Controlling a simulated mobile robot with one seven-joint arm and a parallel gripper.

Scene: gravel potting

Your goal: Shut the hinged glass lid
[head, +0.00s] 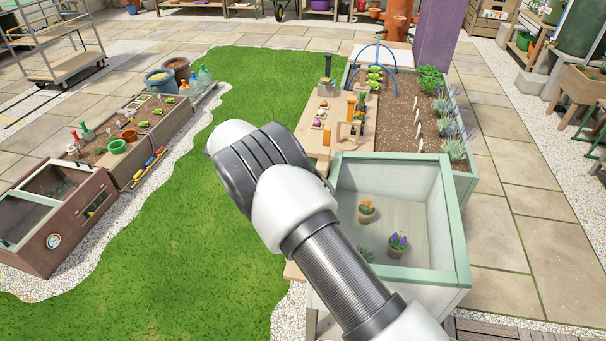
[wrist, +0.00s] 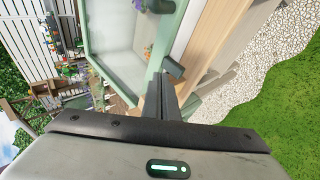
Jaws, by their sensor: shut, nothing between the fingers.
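A glazed box with a pale green frame (head: 454,225) stands at the right front in the head view. Small potted flowers show inside it. I cannot tell its hinged glass lid apart from the frame, nor the lid's angle. In the wrist view a pale green frame bar (wrist: 112,82) runs beside a pale panel, with a flower showing near it. My gripper (wrist: 165,80) is shut and empty, its fingers pointing towards the green frame. I cannot tell whether they touch it. In the head view my arm hides the gripper and the box's left side.
A brown cold frame (head: 62,240) with glass panes stands at the far left. A wooden bench (head: 330,125) with pots and tools, and a planted bed (head: 410,120), lie behind the glazed box. Lawn (head: 170,225) and paving (head: 520,215) are open on either side.

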